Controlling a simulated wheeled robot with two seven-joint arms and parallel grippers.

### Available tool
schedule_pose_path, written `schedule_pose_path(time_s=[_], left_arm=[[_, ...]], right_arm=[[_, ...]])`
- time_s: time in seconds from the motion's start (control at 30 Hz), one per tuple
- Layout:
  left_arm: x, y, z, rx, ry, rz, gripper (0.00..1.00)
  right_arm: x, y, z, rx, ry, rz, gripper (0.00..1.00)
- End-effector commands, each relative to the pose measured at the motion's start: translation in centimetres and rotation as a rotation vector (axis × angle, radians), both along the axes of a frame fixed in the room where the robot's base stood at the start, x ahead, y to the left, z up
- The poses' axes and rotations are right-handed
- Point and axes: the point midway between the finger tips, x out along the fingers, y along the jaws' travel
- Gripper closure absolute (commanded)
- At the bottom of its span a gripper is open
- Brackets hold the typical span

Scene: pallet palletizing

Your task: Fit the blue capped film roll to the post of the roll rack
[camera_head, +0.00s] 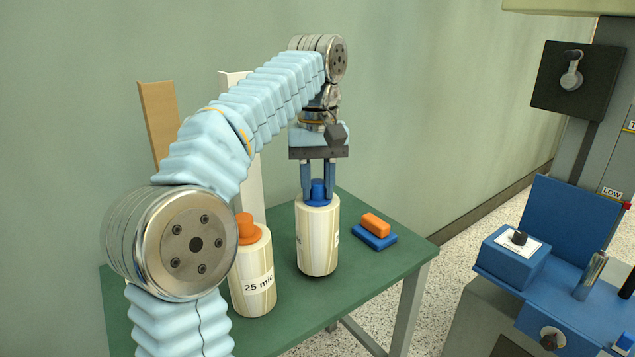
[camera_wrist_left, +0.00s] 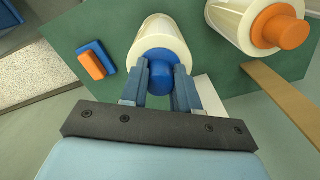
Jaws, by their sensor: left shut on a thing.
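The blue capped film roll (camera_head: 318,240) is upright at the green table, a pale cylinder with a blue cap (camera_head: 318,192) on top. My left gripper (camera_head: 318,184) points down from above and is shut on the blue cap. The left wrist view also shows the blue cap (camera_wrist_left: 160,72) between the fingers, with the pale roll (camera_wrist_left: 160,32) below it. I cannot tell whether the roll's base touches the table. On the blue part of the machine at right stands a short metal post (camera_head: 591,275); I cannot tell if this is the roll rack's post. My right gripper is out of view.
An orange capped roll (camera_head: 254,275) marked "25 mic" stands left of the blue one on the green table (camera_head: 380,285). An orange and blue block (camera_head: 375,231) lies to its right. Upright tan (camera_head: 160,125) and white boards stand behind. Speckled floor separates table and machine.

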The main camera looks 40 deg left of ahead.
Motion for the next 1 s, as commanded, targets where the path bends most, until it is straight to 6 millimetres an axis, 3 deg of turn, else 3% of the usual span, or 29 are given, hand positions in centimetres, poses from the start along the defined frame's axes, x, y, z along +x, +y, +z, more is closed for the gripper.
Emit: schedule_pose_path(time_s=[1.0], left_arm=[[0.0,0.0,-1.6,-0.001,-0.001,0.001,1.0]], right_arm=[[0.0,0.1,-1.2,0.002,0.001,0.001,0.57]])
